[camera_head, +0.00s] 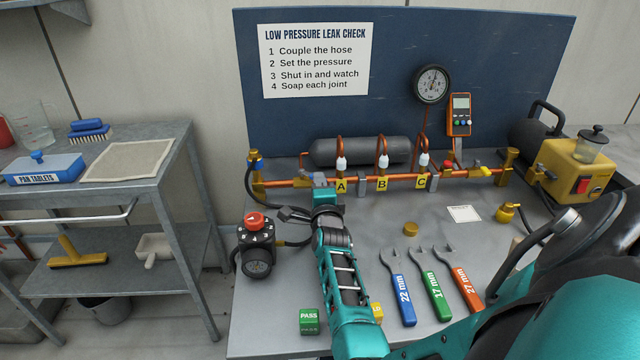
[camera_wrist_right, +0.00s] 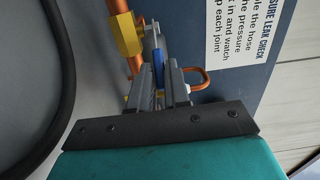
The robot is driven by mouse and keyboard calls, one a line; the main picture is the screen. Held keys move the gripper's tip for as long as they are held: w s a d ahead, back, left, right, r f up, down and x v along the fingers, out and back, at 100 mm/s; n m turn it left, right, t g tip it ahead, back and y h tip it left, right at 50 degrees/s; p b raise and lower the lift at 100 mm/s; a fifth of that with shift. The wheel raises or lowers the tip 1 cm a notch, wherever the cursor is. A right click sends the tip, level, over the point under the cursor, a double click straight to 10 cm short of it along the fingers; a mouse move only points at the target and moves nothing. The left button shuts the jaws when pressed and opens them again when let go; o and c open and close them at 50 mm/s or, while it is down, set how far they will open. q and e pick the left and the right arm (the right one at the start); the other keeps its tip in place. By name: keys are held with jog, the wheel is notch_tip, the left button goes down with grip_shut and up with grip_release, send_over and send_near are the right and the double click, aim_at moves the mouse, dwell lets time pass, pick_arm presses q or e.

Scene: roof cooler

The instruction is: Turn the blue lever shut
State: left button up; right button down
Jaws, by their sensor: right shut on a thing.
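The blue lever (camera_wrist_right: 159,72) shows in the right wrist view, between the grey fingers of my right gripper (camera_wrist_right: 162,88), beside a brass hex fitting (camera_wrist_right: 125,36) on the copper pipe. The fingers are closed on it. In the head view my right gripper (camera_head: 318,180) is at the left part of the copper pipe (camera_head: 286,182), just left of the yellow A label (camera_head: 341,186). The lever is mostly hidden there by the gripper, so its exact angle cannot be told. My left gripper is not in view.
A black regulator with a red knob (camera_head: 256,232) stands left of my right arm. Wrenches (camera_head: 399,287) lie to its right, and a green PASS block (camera_head: 309,321) is near the front edge.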

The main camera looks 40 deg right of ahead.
jog(key=shift+a, duration=0.1)
dwell(0.5)
jog(key=c, duration=1.4)
grip_release()
jog(key=shift+c, duration=0.2)
